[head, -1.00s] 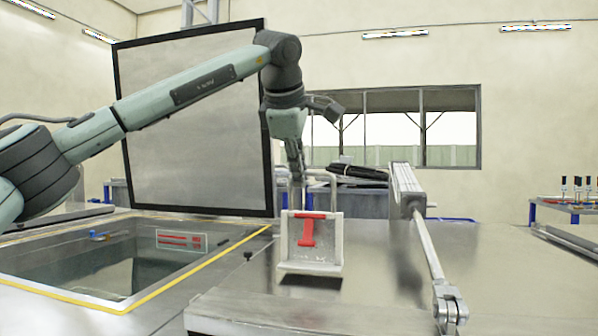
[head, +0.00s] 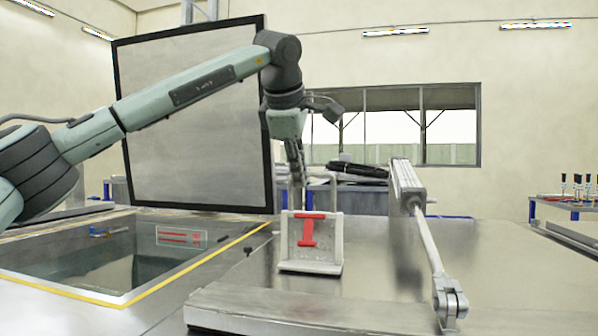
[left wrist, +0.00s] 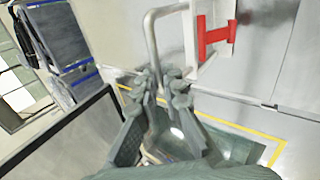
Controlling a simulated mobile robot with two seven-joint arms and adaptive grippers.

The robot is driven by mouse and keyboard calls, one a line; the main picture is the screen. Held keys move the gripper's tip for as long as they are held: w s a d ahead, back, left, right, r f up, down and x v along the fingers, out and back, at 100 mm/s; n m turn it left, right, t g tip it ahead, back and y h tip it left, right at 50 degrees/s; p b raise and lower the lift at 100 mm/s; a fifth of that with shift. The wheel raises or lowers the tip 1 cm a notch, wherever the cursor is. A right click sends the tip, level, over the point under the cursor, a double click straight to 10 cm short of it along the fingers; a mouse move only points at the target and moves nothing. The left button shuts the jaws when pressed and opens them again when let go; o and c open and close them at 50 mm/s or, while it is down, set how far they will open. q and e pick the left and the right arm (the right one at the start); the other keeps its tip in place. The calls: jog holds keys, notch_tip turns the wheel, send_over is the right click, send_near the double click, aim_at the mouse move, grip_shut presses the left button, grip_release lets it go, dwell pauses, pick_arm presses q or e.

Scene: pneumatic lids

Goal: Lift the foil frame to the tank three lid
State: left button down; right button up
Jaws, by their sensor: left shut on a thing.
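The foil frame (head: 284,240) is a pale grey frame with a red I-shaped piece in it and a tall bent-rod handle. My left gripper (head: 297,178) is shut on the rod handle, above the frame. In the left wrist view the fingers (left wrist: 162,88) close around the handle rod (left wrist: 151,40), and the red piece shows at the top right. The frame is upright in front of the closed metal lid (head: 390,280), which I take as the tank three lid. I cannot tell whether its lower edge touches the lid. My right gripper is not in view.
An open tank (head: 130,265) with a yellow-edged rim lies at the left. Its raised lid (head: 195,130) stands behind it. A pneumatic cylinder (head: 408,187) with its rod slants over the right part of the closed lid. A bench with tools (head: 575,205) is at the far right.

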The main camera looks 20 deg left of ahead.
pick_arm(q)
jog(key=shift+f, duration=0.2)
jog(key=c, duration=1.6)
grip_release()
jog(key=shift+s+d+r+p, duration=0.1)
jog(key=shift+s+r+p, duration=0.25)
jog(key=shift+s+r, duration=2.1)
jog(key=shift+s+r+p, duration=0.1)
jog(key=shift+r+p, duration=0.25)
jog(key=shift+r, duration=4.35)
jog(key=shift+s+d+r+p, duration=0.1)
jog(key=shift+s+r+p, duration=0.25)
jog(key=shift+s+r, duration=2.05)
jog(key=shift+w+r, duration=1.1)
jog(key=shift+w, duration=0.1)
